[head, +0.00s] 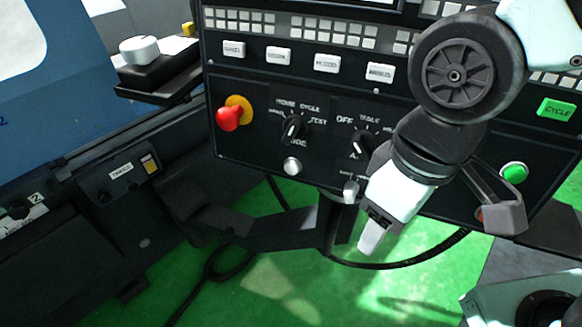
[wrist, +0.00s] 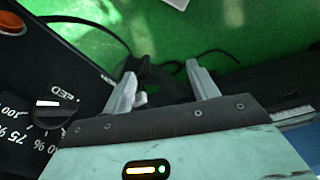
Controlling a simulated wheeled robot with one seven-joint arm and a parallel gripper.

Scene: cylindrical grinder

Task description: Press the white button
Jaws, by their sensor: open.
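A round white button (head: 292,165) sticks out of the lower part of the black control panel (head: 255,150), below a rotary selector. A second small whitish knob or button (head: 350,188) is at the panel's lower edge, just left of my gripper. My gripper (head: 372,238) points down in front of the panel's lower edge, right of and below both. In the wrist view my gripper (wrist: 162,78) has its two fingers apart with nothing held. A small pale piece (wrist: 140,99) shows beside the left finger there; I cannot tell which button it is.
A red mushroom button (head: 229,118) stands out on the panel's left, with rotary selectors (head: 293,128) beside it. A green button (head: 514,172) is at the right. A row of white square keys (head: 327,64) runs above. A black cable (head: 400,263) hangs below over green floor.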

